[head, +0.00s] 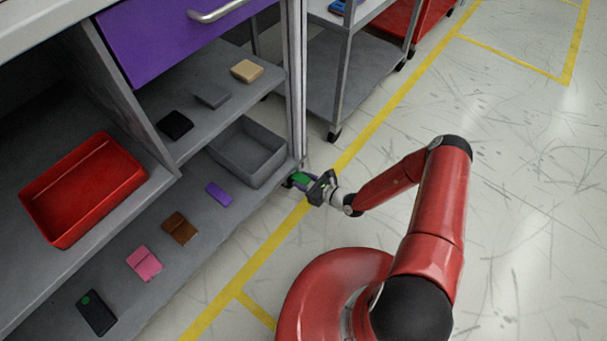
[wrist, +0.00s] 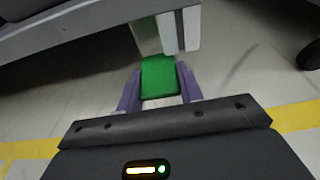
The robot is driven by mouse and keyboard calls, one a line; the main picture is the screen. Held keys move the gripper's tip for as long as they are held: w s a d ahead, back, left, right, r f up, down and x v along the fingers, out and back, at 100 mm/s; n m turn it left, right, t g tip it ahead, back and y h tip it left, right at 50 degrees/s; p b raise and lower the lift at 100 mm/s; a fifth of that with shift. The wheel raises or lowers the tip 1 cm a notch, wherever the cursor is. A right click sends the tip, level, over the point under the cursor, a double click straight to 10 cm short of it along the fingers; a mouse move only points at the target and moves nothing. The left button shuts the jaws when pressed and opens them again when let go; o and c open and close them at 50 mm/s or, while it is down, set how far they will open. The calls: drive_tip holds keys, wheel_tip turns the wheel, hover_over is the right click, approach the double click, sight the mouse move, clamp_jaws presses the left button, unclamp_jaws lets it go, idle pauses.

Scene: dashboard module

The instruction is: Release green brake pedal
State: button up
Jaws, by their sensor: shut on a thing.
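The green brake pedal (wrist: 158,78) shows in the wrist view at the foot of a pale post under the shelf unit. My gripper (wrist: 160,88) has its two purple fingers on either side of the pedal and is shut on it. In the head view the green pedal (head: 300,179) is small, at the front corner of the shelf unit, with my gripper (head: 303,182) at it. The fingers and wrist partly cover the pedal there.
A grey shelf unit (head: 225,225) holds a red bin (head: 85,188), a grey bin (head: 248,151) and several small blocks. A grey cart (head: 333,85) stands behind, its black caster (head: 333,132) near my gripper. The floor to the right is clear.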

drive_tip(key=r+g+h+p, duration=0.1)
drive_tip(key=p, duration=0.2)
drive_tip(key=shift+r, duration=0.15)
drive_tip(key=shift+h+p, duration=0.3)
drive_tip(key=shift+p, duration=0.25)
drive_tip(key=shift+g, duration=0.3)
drive_tip(key=o, duration=1)
drive_tip(key=v, duration=0.7)
drive_tip(key=shift+s+d+r+p, duration=0.15)
drive_tip(key=shift+s+d+p, duration=0.05)
drive_tip(key=shift+p, duration=0.15)
